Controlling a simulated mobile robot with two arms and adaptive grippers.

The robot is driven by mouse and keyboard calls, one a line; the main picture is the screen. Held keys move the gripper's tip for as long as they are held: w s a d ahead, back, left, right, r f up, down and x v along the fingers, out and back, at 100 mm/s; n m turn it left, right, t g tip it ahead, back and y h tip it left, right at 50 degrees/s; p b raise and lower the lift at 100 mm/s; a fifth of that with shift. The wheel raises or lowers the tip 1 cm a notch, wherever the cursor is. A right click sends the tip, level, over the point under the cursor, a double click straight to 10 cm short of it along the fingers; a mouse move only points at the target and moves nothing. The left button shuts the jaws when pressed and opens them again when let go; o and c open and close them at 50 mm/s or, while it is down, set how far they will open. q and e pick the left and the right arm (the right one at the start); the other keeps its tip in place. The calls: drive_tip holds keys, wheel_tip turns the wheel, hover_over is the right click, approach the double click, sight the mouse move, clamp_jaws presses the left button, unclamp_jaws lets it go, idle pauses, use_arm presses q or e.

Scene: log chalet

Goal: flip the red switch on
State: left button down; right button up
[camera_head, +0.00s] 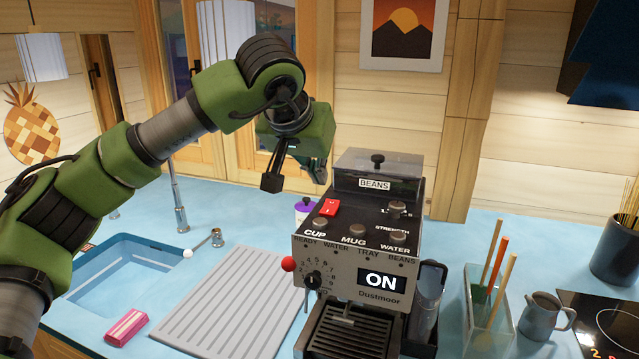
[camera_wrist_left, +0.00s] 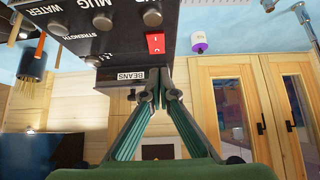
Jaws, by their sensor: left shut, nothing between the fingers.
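The red switch (camera_head: 329,207) sits on the top left of the coffee machine's (camera_head: 345,240) black control panel. It looks bright red with a small white mark. It also shows in the left wrist view (camera_wrist_left: 155,43), just beyond the fingertips. The display (camera_head: 381,281) on the machine's front reads ON. My left gripper (camera_head: 319,176) is shut and empty, above and behind the switch, apart from it. In the left wrist view its fingers (camera_wrist_left: 161,84) meet near the BEANS label. My right gripper is not in view.
The clear bean hopper (camera_head: 380,163) rises at the machine's back. A purple-lidded jar (camera_head: 304,208) stands behind its left side. A sink (camera_head: 130,270) and grey drainboard (camera_head: 215,305) lie left.

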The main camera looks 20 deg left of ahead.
use_arm(q)
drive_tip(key=s+f+b+v, duration=0.1)
drive_tip(key=v, duration=0.6)
drive_tip(key=shift+s+d+b, duration=0.15)
drive_tip(key=shift+s+b, duration=0.1)
drive_tip(key=shift+b, duration=0.15)
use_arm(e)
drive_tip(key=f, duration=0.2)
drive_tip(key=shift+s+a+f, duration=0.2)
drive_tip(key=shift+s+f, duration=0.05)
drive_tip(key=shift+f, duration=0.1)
use_arm(q)
drive_tip(key=shift+s+d, duration=0.1)
drive_tip(key=shift+d, duration=0.05)
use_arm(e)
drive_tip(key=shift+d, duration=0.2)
